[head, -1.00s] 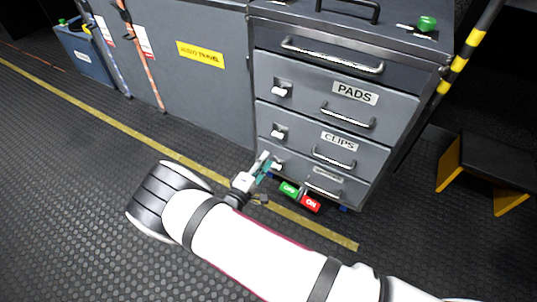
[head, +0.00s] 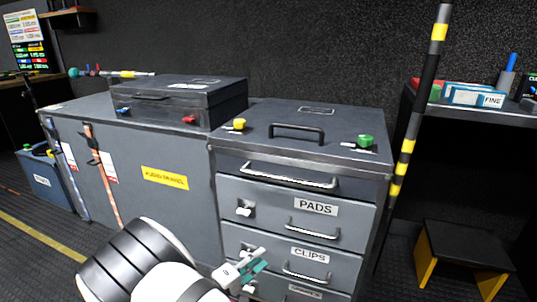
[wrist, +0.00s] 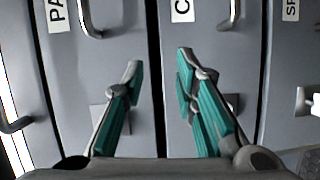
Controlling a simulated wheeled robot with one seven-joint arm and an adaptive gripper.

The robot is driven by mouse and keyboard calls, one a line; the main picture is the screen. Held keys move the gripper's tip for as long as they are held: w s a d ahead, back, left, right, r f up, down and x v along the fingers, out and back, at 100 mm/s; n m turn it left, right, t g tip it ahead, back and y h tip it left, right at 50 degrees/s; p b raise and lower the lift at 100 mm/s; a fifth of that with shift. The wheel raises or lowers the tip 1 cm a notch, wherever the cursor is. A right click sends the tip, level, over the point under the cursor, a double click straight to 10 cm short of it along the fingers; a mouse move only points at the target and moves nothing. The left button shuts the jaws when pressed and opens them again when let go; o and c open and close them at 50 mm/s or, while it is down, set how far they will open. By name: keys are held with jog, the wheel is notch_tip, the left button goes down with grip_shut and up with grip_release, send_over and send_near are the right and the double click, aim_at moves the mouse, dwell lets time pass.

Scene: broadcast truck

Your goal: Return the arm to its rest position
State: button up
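My gripper (head: 258,263) is in front of the grey drawer cabinet in the head view, near the left side of the CLIPS drawer (head: 276,249). In the wrist view my gripper (wrist: 158,58) has its two teal-padded fingers spread apart with nothing between them. The drawer fronts lie behind the fingers, with a dark gap between the PADS and CLIPS drawers. Whether a finger touches a drawer front I cannot tell. My white arm reaches in from the bottom of the head view, and much of it is out of the picture.
The PADS drawer (head: 300,205) is above, with a projecting handle. A grey case (head: 180,103) stands on the bench to the left. A striped pole (head: 409,130) rises right of the cabinet, near a black-and-yellow step stool (head: 466,247). Floor shows at far left.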

jog(key=s+d+r+m+g, duration=0.4)
jog(key=d+r+g, duration=0.2)
jog(key=d+r, duration=0.35)
jog(key=s+d+r+m+g, duration=0.3)
jog(key=s+d+r+g, duration=0.15)
jog(key=d+r, duration=0.5)
jog(key=s+d+r+m+g+y, duration=0.1)
jog(key=s+d+r+g+y, duration=0.1)
jog(key=s+d+r, duration=0.3)
jog(key=s+d+r+m+g+y, duration=0.1)
jog(key=s+r+g+y, duration=0.15)
jog(key=s, duration=0.35)
jog(key=s+a+r+t+y, duration=0.2)
jog(key=s+y, duration=0.5)
jog(key=s, duration=1.3)
notch_tip(320, 180, up, 34)
jog(key=t+p, duration=0.4)
jog(key=p, duration=2.8)
jog(key=shift+s+r+p, duration=0.15)
jog(key=shift+r+p, duration=0.05)
jog(key=shift+p, duration=0.1)
